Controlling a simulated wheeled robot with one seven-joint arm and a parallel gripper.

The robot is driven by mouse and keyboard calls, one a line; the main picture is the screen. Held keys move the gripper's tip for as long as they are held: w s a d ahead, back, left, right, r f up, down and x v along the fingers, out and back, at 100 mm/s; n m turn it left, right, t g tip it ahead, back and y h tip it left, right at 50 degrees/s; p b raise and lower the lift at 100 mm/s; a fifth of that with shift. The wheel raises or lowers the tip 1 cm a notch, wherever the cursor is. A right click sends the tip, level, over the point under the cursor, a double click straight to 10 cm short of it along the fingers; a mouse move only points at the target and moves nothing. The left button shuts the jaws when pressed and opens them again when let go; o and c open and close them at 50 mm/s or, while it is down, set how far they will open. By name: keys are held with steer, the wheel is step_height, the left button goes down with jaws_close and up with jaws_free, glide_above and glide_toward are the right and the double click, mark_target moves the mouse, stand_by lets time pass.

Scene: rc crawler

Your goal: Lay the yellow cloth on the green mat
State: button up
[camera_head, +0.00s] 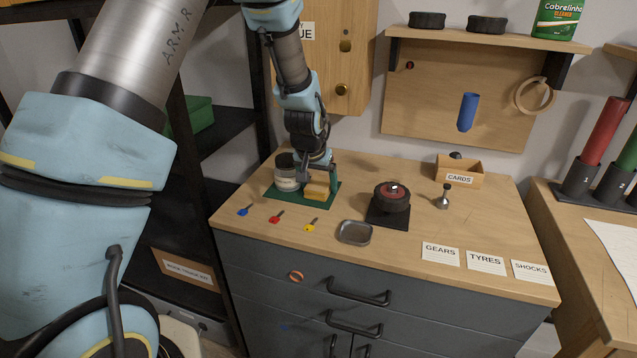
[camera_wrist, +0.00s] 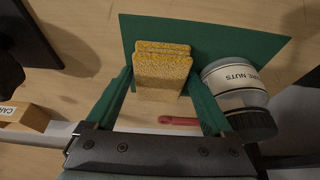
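My gripper (camera_head: 319,176) is low over the mat, pointing down. Any contact between fingers and cloth is hard to make out.
A labelled jar with a dark lid (camera_head: 287,172) stands on the mat, close beside one finger. Blue, red and yellow keys (camera_head: 311,224) lie in front. A metal tray (camera_head: 354,232), a black stand with a wheel (camera_head: 390,197) and a cards box (camera_head: 460,173) are to the right.

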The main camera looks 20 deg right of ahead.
steer(key=shift+r, duration=0.25)
steer(key=b+v, duration=0.2)
steer(key=v, duration=1)
steer(key=w+a+f+n+y, duration=0.1)
steer(key=a+n, duration=0.2)
steer(key=a, duration=1.2)
steer(key=s+a+f+n+y, duration=0.1)
steer(key=s+a, duration=0.3)
steer(key=a, duration=0.5)
steer(key=s+a+f+n+g, duration=0.1)
steer(key=s+a+n, duration=0.2)
steer(key=a, duration=0.6)
steer(key=shift+s+g+y, duration=0.3)
steer(key=shift+s+y, duration=0.1)
steer(key=shift+s, duration=0.25)
